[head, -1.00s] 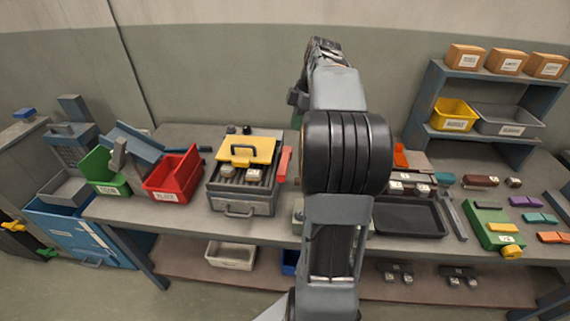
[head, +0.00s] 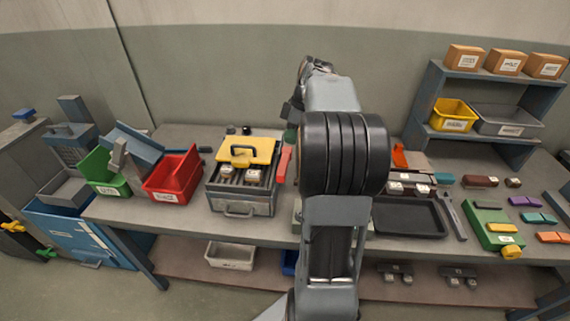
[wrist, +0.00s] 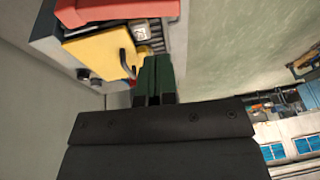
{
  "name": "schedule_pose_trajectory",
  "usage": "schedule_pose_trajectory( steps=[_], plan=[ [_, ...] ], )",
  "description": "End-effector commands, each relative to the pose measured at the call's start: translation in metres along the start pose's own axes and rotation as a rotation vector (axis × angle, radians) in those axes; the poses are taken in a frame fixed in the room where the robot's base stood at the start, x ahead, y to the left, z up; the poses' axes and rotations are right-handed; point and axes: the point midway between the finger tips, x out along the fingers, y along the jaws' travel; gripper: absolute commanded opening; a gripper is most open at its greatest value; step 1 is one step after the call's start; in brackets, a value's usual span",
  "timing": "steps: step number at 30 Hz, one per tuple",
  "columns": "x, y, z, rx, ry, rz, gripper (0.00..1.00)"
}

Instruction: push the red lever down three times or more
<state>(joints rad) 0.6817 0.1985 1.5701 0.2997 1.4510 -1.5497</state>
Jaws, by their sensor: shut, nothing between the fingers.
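The red lever (head: 284,164) is a flat bar along the right side of a grey heater box (head: 240,207) with a yellow lid (head: 245,150). In the wrist view the red lever (wrist: 118,11) crosses the top of the picture, partly cut off by the edge. My gripper (wrist: 157,62) shows there with its dark green fingers together and nothing between them. The fingertips lie beside the yellow lid's handle in that picture, apart from the lever. In the head view my gripper (head: 291,134) is partly hidden by my arm, just behind the lever's far end.
Two pale labelled blocks (head: 253,177) lie on the box's slatted top. A red bin (head: 172,178) and a green bin (head: 107,172) stand to its left. A dark tray (head: 408,216) lies right of my arm. A wall stands close behind the bench.

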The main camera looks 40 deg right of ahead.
Motion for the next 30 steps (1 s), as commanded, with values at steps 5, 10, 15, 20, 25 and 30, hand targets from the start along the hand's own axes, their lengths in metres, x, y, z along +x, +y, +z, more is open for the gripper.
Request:
schedule_pose_trajectory(
  steps=[5,10,15,20,25,30],
  plan=[
    [0.035,-0.001,0.0,0.0,-0.001,-0.005,0.0],
    [0.062,-0.002,0.001,0.001,-0.001,-0.004,0.0],
    [0.081,-0.005,0.007,0.001,0.0,-0.002,0.0],
    [0.091,-0.006,0.01,0.0,0.0,0.0,0.0],
    [0.095,-0.007,0.011,0.0,0.0,0.0,0.0],
    [0.095,-0.007,0.011,0.0,0.0,0.0,0.0]
  ],
)
